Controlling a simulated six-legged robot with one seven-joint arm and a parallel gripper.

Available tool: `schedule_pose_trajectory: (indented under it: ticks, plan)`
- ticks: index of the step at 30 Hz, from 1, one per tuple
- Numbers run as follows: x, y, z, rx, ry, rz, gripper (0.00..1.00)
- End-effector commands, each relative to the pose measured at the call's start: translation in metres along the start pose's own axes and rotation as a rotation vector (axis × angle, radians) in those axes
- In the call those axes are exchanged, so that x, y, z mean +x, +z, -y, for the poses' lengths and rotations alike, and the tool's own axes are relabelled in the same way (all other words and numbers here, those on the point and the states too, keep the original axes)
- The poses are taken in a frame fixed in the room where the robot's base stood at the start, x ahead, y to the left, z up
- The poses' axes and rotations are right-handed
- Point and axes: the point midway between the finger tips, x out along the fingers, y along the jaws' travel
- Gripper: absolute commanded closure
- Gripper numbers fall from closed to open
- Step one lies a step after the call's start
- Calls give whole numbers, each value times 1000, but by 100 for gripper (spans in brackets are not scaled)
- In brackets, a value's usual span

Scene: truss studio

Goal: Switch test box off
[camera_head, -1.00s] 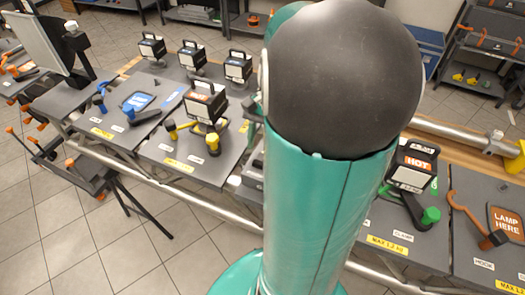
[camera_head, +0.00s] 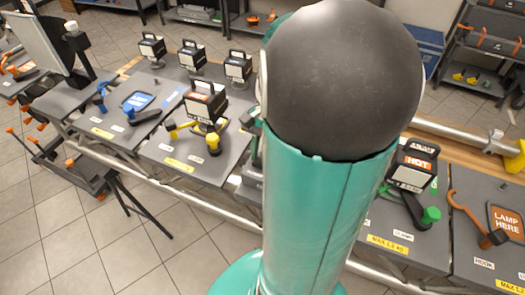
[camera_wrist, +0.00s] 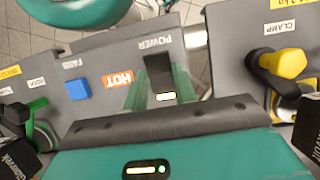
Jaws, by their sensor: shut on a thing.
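The test box (camera_wrist: 115,50) is a grey panel that shows upside down in the wrist view. It carries a POWER label, a blue button (camera_wrist: 78,89) marked FANS and an orange HOT label (camera_wrist: 118,79). A black power switch (camera_wrist: 158,66) stands by the POWER label. My gripper (camera_wrist: 160,88) is at this switch, with green fingers on both sides of it, shut on it. A small pale patch shows at the switch's near end.
Bench panels run along both sides. Lamps with HOT labels stand at the left (camera_head: 205,101) and right (camera_head: 413,168). A yellow clamp knob (camera_wrist: 288,63) is right of the box in the wrist view. Green hook parts (camera_wrist: 38,120) lie at its left.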

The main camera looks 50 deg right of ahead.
Motion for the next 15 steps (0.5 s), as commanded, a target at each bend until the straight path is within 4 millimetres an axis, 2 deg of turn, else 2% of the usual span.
schedule_pose_trajectory:
  ticks: [15]
  plan:
    - [2,12,0,-2,-1,-383,96]
